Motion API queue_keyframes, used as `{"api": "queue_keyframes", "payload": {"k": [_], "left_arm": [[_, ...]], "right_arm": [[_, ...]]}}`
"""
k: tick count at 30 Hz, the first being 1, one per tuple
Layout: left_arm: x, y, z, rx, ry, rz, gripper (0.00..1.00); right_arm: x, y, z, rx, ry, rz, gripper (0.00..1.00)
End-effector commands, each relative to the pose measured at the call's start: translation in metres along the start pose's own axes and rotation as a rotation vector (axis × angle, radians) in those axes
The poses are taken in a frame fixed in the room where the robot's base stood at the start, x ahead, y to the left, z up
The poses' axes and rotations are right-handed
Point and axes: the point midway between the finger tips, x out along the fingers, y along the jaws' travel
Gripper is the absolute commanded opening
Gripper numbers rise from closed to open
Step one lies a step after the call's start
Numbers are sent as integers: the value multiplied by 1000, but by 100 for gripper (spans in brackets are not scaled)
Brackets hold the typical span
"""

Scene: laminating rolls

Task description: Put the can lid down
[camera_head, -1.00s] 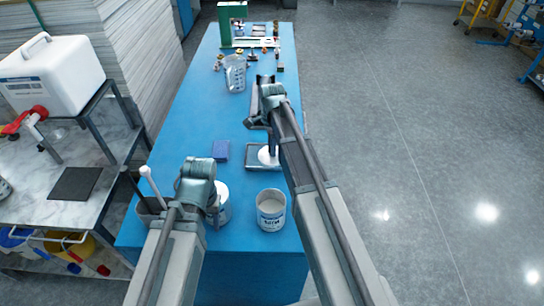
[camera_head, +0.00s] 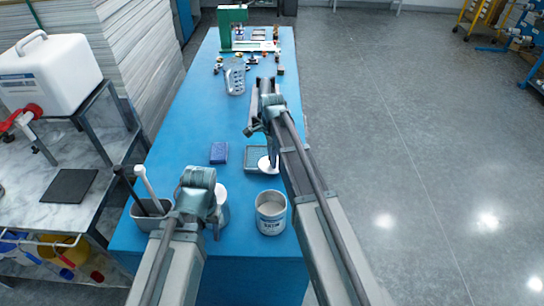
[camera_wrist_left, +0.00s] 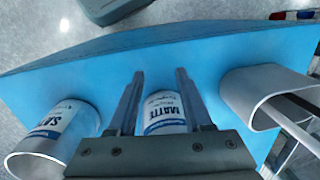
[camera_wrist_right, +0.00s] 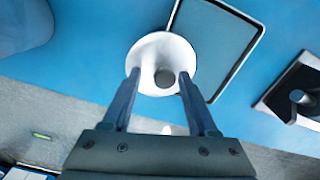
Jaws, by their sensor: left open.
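The can lid (camera_head: 267,165) is a white disc with a grey knob, seen below my right gripper and overlapping the near right corner of the grey tray. In the right wrist view the lid (camera_wrist_right: 146,52) has its knob between the fingertips. My right gripper (camera_wrist_right: 160,76) is shut on the lid; its height above the surface is unclear. The open SATIN can (camera_head: 271,212) stands upright near the front edge. My left gripper (camera_wrist_left: 160,72) is open around the MATT can (camera_wrist_left: 164,112), whose contact with the fingers is unclear.
The grey tray (camera_head: 249,164) and a dark blue block (camera_head: 219,152) lie mid-table. A holder with handles (camera_head: 144,217) stands at the left front. A clear jug (camera_head: 235,76) and a green press (camera_head: 226,28) are farther back. The blue table (camera_head: 185,125) is clear at left.

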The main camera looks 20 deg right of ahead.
Motion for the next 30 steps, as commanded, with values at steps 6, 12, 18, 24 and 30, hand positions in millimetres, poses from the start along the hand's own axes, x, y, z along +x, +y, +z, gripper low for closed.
{"api": "queue_keyframes", "payload": {"k": [6,12,18,24,30], "left_arm": [[0,0,0,0,0,0,50],[-3,0,0,0,0,0,50],[-18,-2,1,0,0,0,50],[-45,-4,3,0,0,0,50],[-76,-7,4,1,0,0,50]], "right_arm": [[0,0,0,0,0,0,62],[-3,0,0,0,0,0,62],[-18,0,0,0,0,0,62],[-45,0,0,0,0,0,62],[-77,0,0,0,0,0,62]]}}
